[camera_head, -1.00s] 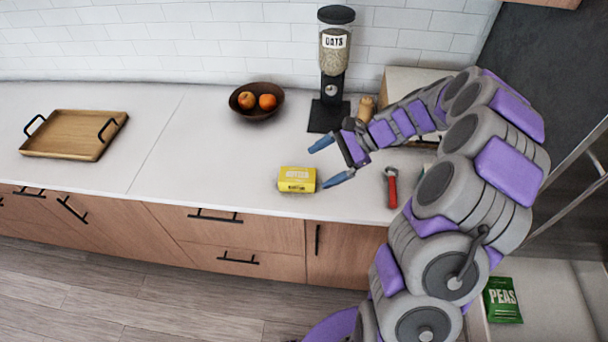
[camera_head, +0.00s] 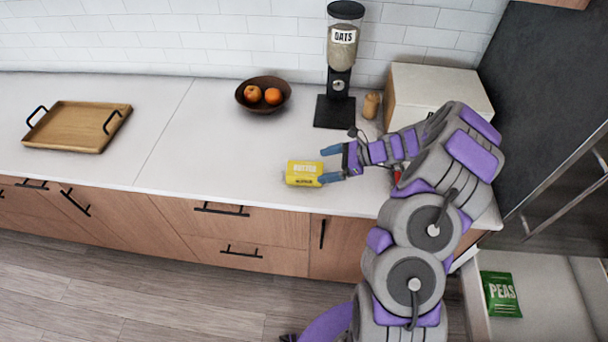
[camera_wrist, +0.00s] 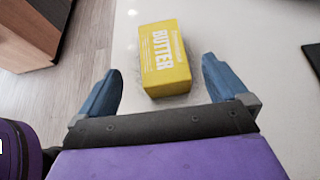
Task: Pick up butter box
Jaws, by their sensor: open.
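The yellow butter box (camera_head: 303,173) sits on the white counter near its front edge, and it also shows in the wrist view (camera_wrist: 164,58). My gripper (camera_head: 326,165) is open and empty, just to the right of the box in the head view. In the wrist view my gripper (camera_wrist: 160,82) has its two blue fingers spread wide, with the box ahead between them and its near end about level with the fingertips. I see no clear contact. The head view does not clearly show the gap between the fingers and the box.
A wooden tray (camera_head: 79,127) stands at the left and a bowl with fruit (camera_head: 262,108) behind the box. An oats dispenser (camera_head: 338,85), a small wooden jar (camera_head: 371,105) and a white box (camera_head: 432,92) stand further back. An open drawer with green peas (camera_head: 500,294) is at lower right.

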